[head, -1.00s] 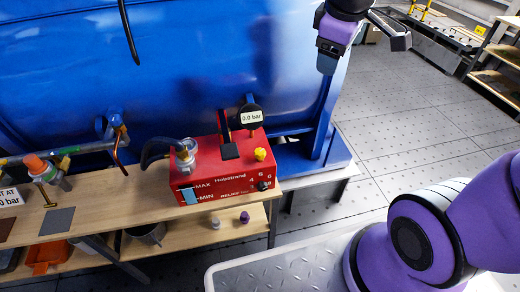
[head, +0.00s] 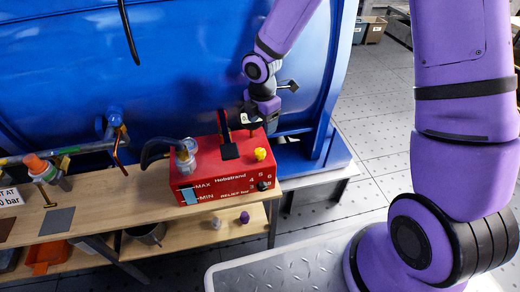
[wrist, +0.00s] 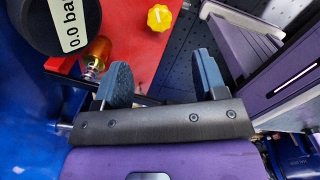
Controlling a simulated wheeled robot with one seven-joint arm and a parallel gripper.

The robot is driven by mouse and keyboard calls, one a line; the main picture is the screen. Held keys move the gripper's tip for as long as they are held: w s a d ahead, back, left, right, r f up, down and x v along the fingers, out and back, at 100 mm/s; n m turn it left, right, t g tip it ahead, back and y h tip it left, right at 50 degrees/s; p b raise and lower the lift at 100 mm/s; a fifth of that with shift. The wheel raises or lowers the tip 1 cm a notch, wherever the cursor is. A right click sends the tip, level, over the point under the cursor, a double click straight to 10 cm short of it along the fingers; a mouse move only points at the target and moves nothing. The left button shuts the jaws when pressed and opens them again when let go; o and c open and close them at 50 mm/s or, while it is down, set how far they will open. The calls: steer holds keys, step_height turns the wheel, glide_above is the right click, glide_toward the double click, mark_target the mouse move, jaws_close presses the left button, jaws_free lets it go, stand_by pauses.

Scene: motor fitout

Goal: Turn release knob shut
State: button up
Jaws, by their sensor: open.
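The red pump unit (head: 225,182) sits on the wooden bench. A yellow lobed knob (head: 260,154) stands on its top near the right; it also shows in the wrist view (wrist: 160,17), beyond the fingertips and apart from them. A small black dial (head: 263,185) is on the front face by the relief scale. Which of them is the release knob is not labelled legibly. My gripper (wrist: 162,72) is open and empty, its two blue-grey fingers spread. In the head view it is behind the yellow knob, over the back of the unit, where it partly hides the gauge.
The gauge (wrist: 60,22), reading 0.0 bar, is close to my gripper's left, with a brass fitting (wrist: 97,50) beside it. The blue tank (head: 190,70) stands close behind. A hose fitting (head: 185,152) is at the unit's left. Open floor (head: 385,110) lies to the right.

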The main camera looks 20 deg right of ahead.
mark_target(260, 151)
steer(key=shift+n, duration=0.3)
steer(key=f, duration=1.2)
steer(key=shift+a, duration=0.3)
steer(key=shift+r, duration=0.1)
steer(key=c, duration=0.9)
